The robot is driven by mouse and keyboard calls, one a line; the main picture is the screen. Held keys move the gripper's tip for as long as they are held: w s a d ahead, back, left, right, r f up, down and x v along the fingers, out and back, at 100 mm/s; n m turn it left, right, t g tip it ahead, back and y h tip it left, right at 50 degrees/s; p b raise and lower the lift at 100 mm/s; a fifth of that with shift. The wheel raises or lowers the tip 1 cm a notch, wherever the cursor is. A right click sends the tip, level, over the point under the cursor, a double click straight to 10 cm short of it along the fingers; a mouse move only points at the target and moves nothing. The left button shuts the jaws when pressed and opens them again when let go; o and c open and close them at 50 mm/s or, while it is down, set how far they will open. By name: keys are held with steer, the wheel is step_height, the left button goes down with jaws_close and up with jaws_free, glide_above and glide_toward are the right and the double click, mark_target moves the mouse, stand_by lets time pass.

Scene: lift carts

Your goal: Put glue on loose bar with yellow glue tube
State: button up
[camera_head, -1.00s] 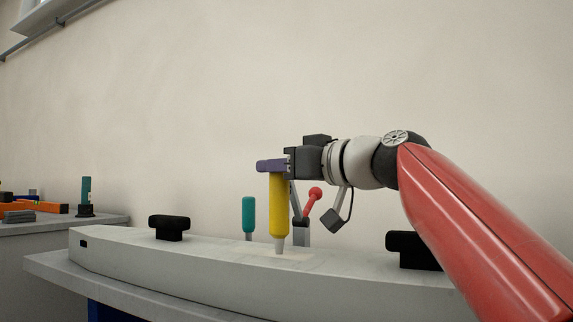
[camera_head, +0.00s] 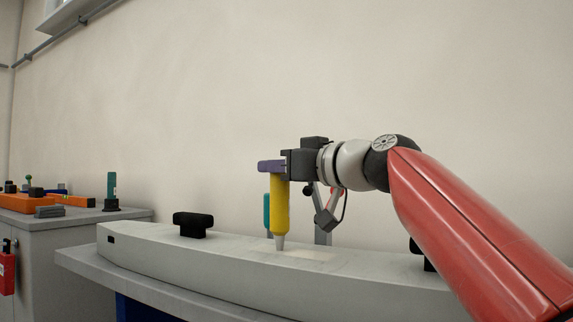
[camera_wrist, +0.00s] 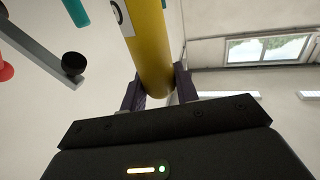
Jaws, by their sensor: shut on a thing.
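My gripper (camera_head: 272,166) is shut on the yellow glue tube (camera_head: 280,205), near its upper end. The tube hangs upright with its grey nozzle pointing down at the top of the long grey bar (camera_head: 175,264). The nozzle tip is at or just above the bar's surface; I cannot tell if it touches. A pale patch (camera_head: 312,256) shows on the bar just right of the nozzle. In the wrist view the yellow tube (camera_wrist: 149,50) sits between the two purple fingers (camera_wrist: 160,90).
A black knob (camera_head: 192,224) stands on the bar to the left, another is partly behind my arm. A teal-handled thing (camera_head: 266,211) is partly hidden behind the tube. A side cabinet (camera_head: 75,218) at left holds orange and teal items.

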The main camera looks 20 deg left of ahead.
steer(key=a+p, duration=0.3)
steer(key=a, duration=0.3)
steer(key=shift+w+a, duration=0.15)
steer(key=shift+w, duration=0.15)
stand_by(0.7)
steer(key=shift+f, duration=0.1)
